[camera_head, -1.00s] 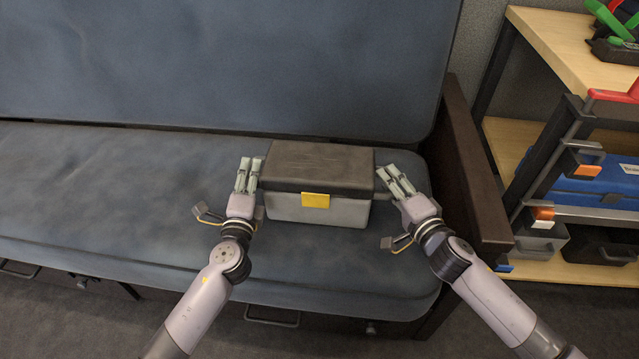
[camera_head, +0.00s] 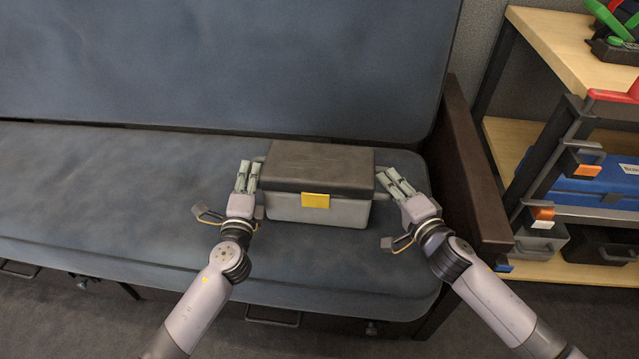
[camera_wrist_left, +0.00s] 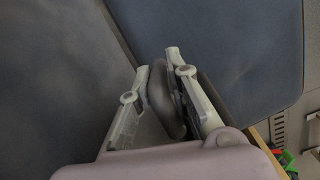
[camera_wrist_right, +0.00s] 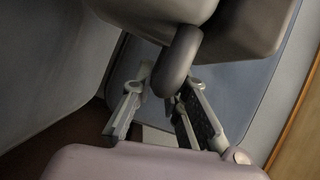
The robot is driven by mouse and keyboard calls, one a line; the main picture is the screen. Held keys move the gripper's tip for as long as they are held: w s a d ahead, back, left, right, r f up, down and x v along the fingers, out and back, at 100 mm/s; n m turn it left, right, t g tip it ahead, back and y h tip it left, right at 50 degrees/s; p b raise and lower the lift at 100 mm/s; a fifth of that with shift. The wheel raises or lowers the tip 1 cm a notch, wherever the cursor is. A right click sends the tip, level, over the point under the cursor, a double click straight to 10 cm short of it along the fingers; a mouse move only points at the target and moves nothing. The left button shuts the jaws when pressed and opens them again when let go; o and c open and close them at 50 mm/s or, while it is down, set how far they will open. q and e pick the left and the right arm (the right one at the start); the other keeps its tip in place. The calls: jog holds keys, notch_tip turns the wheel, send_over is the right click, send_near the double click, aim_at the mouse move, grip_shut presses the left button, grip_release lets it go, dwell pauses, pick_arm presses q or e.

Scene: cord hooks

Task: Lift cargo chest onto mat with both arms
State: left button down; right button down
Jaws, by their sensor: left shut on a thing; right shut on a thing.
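The cargo chest (camera_head: 345,211) is a grey box with a dark lid and a yellow latch. It sits on the blue seat of the couch in the head view. My left gripper (camera_head: 247,172) is at its left side, shut on the chest's left handle, a rounded grey grip (camera_wrist_left: 172,105) in the left wrist view. My right gripper (camera_head: 394,177) is at its right side, shut on the right handle, which shows in the right wrist view (camera_wrist_right: 178,62). I cannot make out a mat in any view.
The couch seat (camera_head: 110,190) is clear to the left of the chest. A dark wooden armrest (camera_head: 475,180) stands close on the right. Beyond it is a shelf (camera_head: 555,40) with a blue case (camera_head: 590,180) and other boxes.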

pick_arm(q)
jog(key=shift+f, duration=0.25)
jog(key=shift+r, duration=0.35)
pick_arm(e)
jog(key=shift+w+r, duration=0.1)
jog(key=shift+r, duration=0.2)
jog(key=shift+r, duration=0.1)
